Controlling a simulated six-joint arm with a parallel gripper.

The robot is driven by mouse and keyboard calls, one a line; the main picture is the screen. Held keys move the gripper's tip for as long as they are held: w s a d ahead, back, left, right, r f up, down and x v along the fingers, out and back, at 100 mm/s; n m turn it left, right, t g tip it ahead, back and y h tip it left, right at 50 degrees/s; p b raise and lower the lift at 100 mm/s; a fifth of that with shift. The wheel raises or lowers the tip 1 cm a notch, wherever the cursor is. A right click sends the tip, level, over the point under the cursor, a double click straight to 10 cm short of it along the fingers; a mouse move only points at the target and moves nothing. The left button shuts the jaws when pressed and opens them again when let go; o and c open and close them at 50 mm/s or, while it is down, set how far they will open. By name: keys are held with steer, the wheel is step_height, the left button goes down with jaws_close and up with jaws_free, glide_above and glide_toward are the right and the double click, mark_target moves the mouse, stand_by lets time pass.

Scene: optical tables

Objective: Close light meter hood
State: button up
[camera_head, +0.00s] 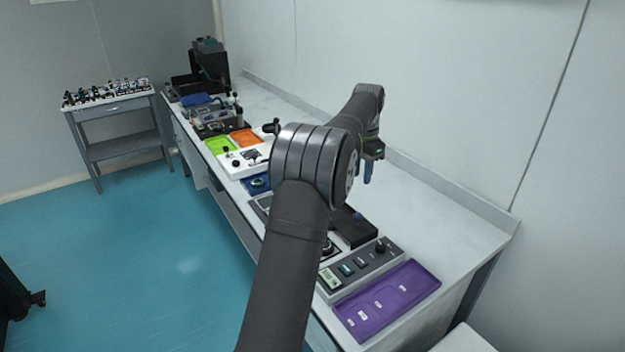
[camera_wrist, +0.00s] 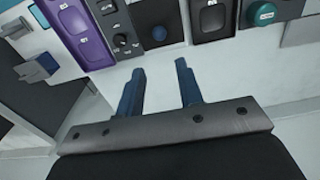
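The light meter is probably the dark unit beside the grey control panel. In the head view its black flap-like part (camera_head: 352,227), which looks like the hood, extends toward the wall side, and a round dark part (camera_head: 328,248) shows in front of it. My arm hides some of the unit. In the wrist view a black part with a round bluish spot (camera_wrist: 158,33) shows at the top; I cannot tell the hood's exact angle. My gripper (camera_head: 367,172) is above the wall side of the bench. Its two blue fingers (camera_wrist: 159,86) are apart, with nothing between them.
The grey control panel (camera_head: 362,268) and the purple tray (camera_head: 387,298) are at the bench's near end. A white unit (camera_head: 246,160), green tray (camera_head: 220,144) and orange tray (camera_head: 245,137) stand farther along. The bench strip along the wall (camera_head: 425,205) is clear.

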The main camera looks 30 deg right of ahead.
steer(key=shift+d+f, duration=0.2)
steer(key=shift+f, duration=0.15)
steer(key=c, duration=0.3)
steer(key=shift+d+f+n+h, duration=0.65)
steer(key=shift+f+h, duration=0.25)
steer(key=shift+h, duration=0.2)
jaws_close()
steer(key=h, duration=0.2)
glide_above(361, 222)
steer(key=d, duration=0.2)
steer(key=shift+n+t, duration=0.4)
steer(key=shift+n, duration=0.05)
steer(key=f, duration=1)
steer(key=shift+w+a+f, duration=0.1)
steer(key=shift+a+f, duration=0.1)
steer(key=shift+f, duration=0.2)
steer(key=shift+a+f, duration=0.2)
steer(key=shift+a, duration=0.55)
steer(key=shift+a, duration=0.1)
